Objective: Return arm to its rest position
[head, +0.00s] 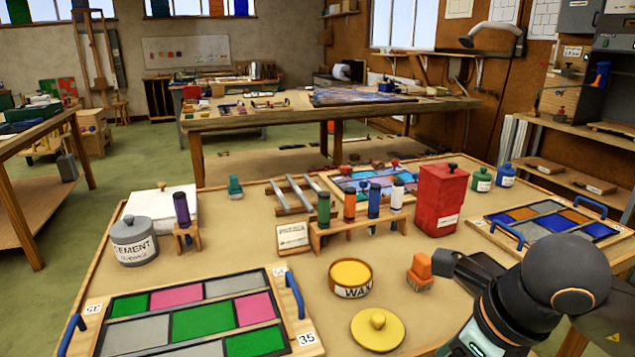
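My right arm comes in from the lower right. Its dark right gripper (442,264) is low over the workbench (310,330), pointing left. An orange brush (420,267) with bristles down is right at its fingertips. The fingers are seen from the side and partly merge with the brush, so I cannot tell whether they grip it or only sit beside it. My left arm and gripper are not in view.
Around the gripper are an open yellow wax tin (351,291), its yellow lid (376,329), a red canister (441,200) and a glass panel with blue handles (548,222). A rack of bottles (357,228), a cement pot (134,241) and panel 35 (190,318) are further left.

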